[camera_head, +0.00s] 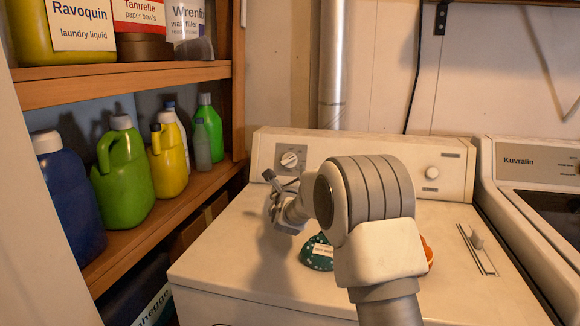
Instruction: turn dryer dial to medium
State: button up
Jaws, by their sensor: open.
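The white dryer (230,262) stands in the middle, with a raised control panel at its back. A silver dial (290,159) sits on a grey plate at the left of that panel; its markings are too small to read. A plain pale knob (432,172) sits at the panel's right. My gripper (270,183) is open and small in view, just below and left of the silver dial and in front of the panel. It appears apart from the dial, though the exact gap is hard to judge. My arm hides the middle of the panel.
A green item with a white label (318,254) and a partly hidden orange item (428,252) lie on the dryer top. A wooden shelf (155,225) with several bottles stands close on the left. A second appliance (535,165) stands at right.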

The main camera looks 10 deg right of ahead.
aim_at(290, 162)
jog(key=shift+w+d, duration=0.3)
jog(key=shift+w, duration=1.65)
jog(key=shift+w+d, duration=0.35)
jog(key=shift+w, duration=1.6)
jog(key=shift+w+d, duration=0.3)
jog(key=shift+w, duration=1.65)
jog(key=c, duration=1.4)
jog(key=shift+o, duration=0.2)
